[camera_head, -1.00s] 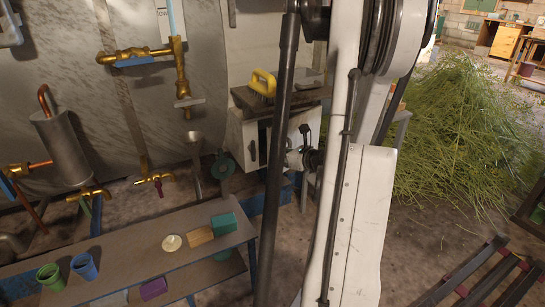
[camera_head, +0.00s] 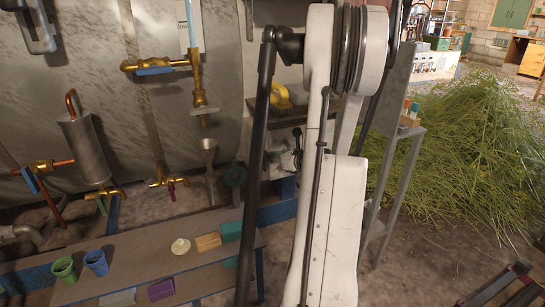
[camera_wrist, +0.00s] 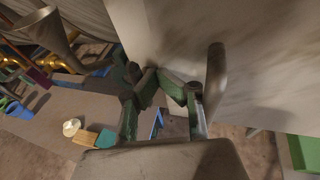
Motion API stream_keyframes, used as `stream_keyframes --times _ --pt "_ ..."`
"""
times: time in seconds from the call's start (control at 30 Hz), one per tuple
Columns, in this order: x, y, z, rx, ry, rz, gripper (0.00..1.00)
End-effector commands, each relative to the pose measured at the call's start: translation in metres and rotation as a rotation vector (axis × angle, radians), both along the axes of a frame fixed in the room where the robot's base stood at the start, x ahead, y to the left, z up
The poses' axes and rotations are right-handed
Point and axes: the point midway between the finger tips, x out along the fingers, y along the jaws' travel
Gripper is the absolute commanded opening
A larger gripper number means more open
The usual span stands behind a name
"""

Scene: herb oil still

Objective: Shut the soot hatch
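A large pale flat panel (camera_wrist: 240,60) fills the upper right of the wrist view. It looks like the side or door of the stove-like box, but I cannot tell for sure that it is the soot hatch. A rounded grey-brown bar (camera_wrist: 215,75), perhaps its handle, stands in front of it, right of my gripper. My gripper (camera_wrist: 160,84), with green and dark links, is close to the panel. Nothing clearly held shows, and its finger gap is unclear. In the head view my arm covers most of the box and the hatch area; part of my gripper (camera_head: 276,163) shows left of it.
A low bench (camera_head: 130,250) with cups and small blocks stands at the front left. A yellow-handled brush (camera_head: 280,96) lies on the box top. A grey stand (camera_head: 400,185) and cut herbs (camera_head: 470,140) are at the right.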

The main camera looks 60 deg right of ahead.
Motion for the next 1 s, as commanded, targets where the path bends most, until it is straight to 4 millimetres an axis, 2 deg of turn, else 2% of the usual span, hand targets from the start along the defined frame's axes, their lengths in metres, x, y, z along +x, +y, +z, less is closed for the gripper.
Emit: stream_keyframes --times 0.07,0.23,0.6,0.8,1.0 --pt "-0.006 0.004 0.001 0.0 -0.001 -0.003 0.0" --pt "-0.024 0.03 0.001 0.0 0.0 0.009 0.0" --pt "-0.077 0.076 0.025 -0.001 0.001 0.01 0.0" --pt "-0.092 0.089 0.03 0.0 0.002 0.011 0.0" --pt "-0.095 0.093 0.03 0.0 0.001 0.013 0.0"
